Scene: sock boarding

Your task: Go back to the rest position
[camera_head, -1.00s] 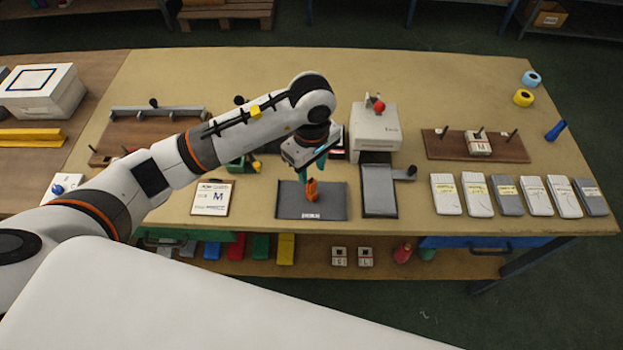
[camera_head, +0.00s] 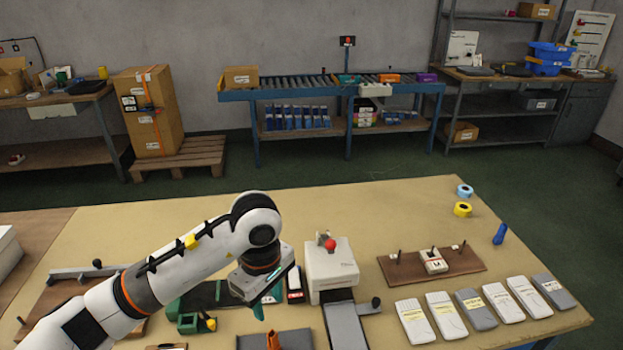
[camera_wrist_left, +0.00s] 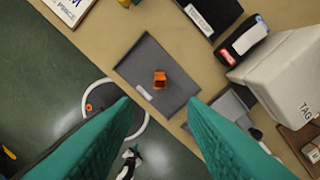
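My left gripper (camera_head: 262,308) hangs from the left arm, fingers down, above the grey mat (camera_head: 243,344) at the table's near side. In the left wrist view its two teal fingers (camera_wrist_left: 160,104) are spread wide with nothing between them. A small orange object (camera_head: 274,340) stands on the mat. The left wrist view shows it from above on the mat, apart from the fingers (camera_wrist_left: 160,80). My right gripper is in neither current view.
A white machine with a red knob (camera_head: 332,262) stands right of my left gripper. Several labelled flat packs (camera_head: 445,315) lie at the right front. A wooden board with pegs (camera_head: 415,270) lies behind them. The table's far middle is clear.

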